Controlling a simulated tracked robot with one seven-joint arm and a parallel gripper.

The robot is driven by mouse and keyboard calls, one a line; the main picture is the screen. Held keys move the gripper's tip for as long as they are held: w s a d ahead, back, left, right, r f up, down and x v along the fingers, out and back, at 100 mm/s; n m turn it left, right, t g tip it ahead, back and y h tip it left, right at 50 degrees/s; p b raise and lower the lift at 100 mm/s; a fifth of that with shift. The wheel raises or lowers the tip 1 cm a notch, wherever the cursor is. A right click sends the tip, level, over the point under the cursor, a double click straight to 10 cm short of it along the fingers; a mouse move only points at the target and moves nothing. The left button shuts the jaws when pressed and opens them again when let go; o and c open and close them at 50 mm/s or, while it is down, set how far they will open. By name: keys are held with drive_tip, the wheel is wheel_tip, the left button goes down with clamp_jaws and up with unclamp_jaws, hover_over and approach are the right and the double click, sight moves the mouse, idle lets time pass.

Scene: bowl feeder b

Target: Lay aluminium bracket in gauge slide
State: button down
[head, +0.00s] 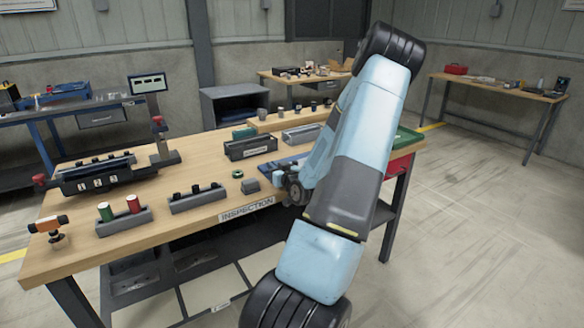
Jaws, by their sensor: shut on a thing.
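My gripper (280,178) is low over the front of the inspection bench, right of the middle, partly hidden by my own arm. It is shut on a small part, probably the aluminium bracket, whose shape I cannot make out. A black fixture with a long grey top (100,178), which looks like the gauge slide, stands at the left of the bench, apart from my gripper. It has white number labels on its front, a red knob at its left end and a post with a display (147,84).
A small grey block (250,186) and a green ring (238,174) lie left of my gripper. Grey holders with red and green cylinders (124,217) and black pegs (197,199) line the front edge. Dark bins (250,147) stand behind. Bare bench top lies between the fixture and bins.

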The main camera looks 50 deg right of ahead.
drive_tip(key=shift+r, duration=0.15)
drive_tip(key=shift+r, duration=0.6)
drive_tip(key=s+a+r, duration=0.2)
drive_tip(key=s+r, duration=0.9)
drive_tip(key=s, duration=0.2)
drive_tip(key=shift+s+a+r, duration=0.3)
drive_tip(key=shift+s+a, duration=0.05)
drive_tip(key=shift+a, duration=0.05)
